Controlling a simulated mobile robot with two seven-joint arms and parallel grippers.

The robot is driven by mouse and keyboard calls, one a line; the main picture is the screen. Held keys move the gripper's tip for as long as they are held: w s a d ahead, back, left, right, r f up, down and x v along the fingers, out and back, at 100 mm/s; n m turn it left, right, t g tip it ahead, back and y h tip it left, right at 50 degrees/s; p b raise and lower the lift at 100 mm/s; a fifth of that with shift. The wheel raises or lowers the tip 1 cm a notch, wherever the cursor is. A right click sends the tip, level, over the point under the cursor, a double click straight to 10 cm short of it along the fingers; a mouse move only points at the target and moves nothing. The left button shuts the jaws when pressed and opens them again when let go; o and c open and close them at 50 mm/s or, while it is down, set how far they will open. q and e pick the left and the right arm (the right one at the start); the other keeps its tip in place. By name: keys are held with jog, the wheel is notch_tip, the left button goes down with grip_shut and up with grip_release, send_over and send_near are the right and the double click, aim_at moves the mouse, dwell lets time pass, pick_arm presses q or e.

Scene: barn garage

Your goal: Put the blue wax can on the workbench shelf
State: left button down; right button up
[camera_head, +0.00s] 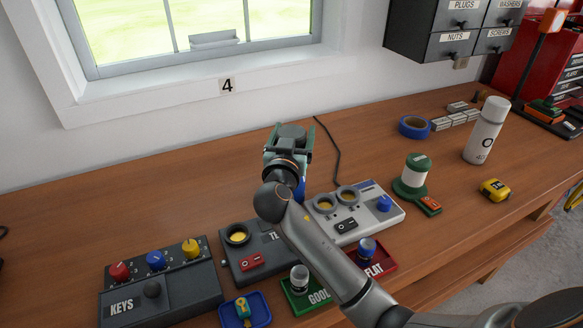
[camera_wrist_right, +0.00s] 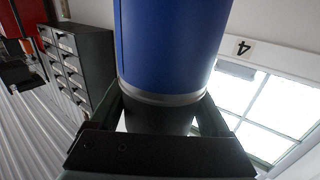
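The blue wax can (camera_wrist_right: 172,45) fills the upper middle of the right wrist view, a blue cylinder with a silver rim and a dark end. My right gripper (camera_wrist_right: 158,112) has a finger on each side of that end and appears shut on it. In the head view my right gripper (camera_head: 288,150) is over the middle of the workbench (camera_head: 130,205); a sliver of the blue can (camera_head: 301,187) shows below it, the rest hidden by gripper and arm. I cannot tell whether the can touches the bench. A lower plank, perhaps the shelf (camera_head: 480,268), shows under the bench. My left gripper is out of view.
Near the arm are a KEYS box (camera_head: 160,285), a TESTER box (camera_head: 258,252), a light-grey panel (camera_head: 355,215) and small GOOD (camera_head: 300,300) and FLAT (camera_head: 378,262) trays. A white bottle (camera_head: 485,132) and yellow tape measure (camera_head: 494,190) stand right. The bench's back left is clear.

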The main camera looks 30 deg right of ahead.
grip_shut()
dwell(0.4)
jog(key=shift+r, duration=0.25)
